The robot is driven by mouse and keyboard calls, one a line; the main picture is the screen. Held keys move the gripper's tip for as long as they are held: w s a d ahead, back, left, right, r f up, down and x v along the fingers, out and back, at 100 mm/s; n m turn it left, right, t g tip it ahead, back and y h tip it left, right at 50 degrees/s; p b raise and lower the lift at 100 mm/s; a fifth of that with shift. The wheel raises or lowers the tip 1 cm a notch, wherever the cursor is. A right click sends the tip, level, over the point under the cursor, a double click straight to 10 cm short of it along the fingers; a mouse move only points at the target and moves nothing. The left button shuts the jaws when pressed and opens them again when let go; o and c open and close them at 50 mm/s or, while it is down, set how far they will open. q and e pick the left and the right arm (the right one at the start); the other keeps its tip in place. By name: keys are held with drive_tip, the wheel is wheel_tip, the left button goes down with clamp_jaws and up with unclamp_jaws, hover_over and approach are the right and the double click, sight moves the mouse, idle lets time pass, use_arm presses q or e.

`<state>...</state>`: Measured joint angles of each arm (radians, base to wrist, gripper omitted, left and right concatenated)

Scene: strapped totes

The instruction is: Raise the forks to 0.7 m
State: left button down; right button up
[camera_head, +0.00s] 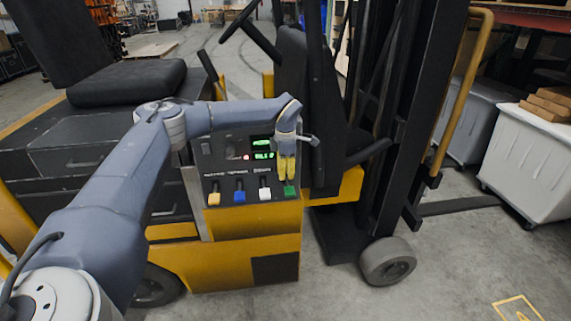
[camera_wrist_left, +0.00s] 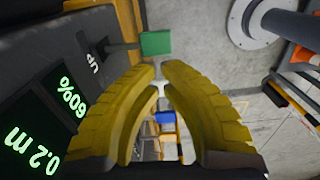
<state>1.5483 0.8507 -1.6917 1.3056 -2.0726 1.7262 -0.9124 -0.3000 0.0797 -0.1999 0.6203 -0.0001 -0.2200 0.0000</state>
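The forklift's control panel (camera_head: 240,170) has a row of levers with yellow (camera_head: 214,198), blue (camera_head: 239,196), white (camera_head: 264,193) and green (camera_head: 290,189) knobs. My left gripper (camera_head: 287,178) points down just above the green knob. The height display (camera_wrist_left: 28,150) reads 0.2 m; another (camera_wrist_left: 68,100) reads 60%. My right gripper is out of view.
The forklift's black mast (camera_head: 405,110) stands right of the panel, with a yellow rail (camera_head: 463,80) beyond. The seat (camera_head: 125,80) and steering wheel (camera_head: 240,25) are behind. A white tote (camera_head: 530,160) stands at the right. Floor in front is clear.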

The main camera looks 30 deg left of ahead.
sight(286, 191)
use_arm(q)
drive_tip(key=shift+f, duration=3.15)
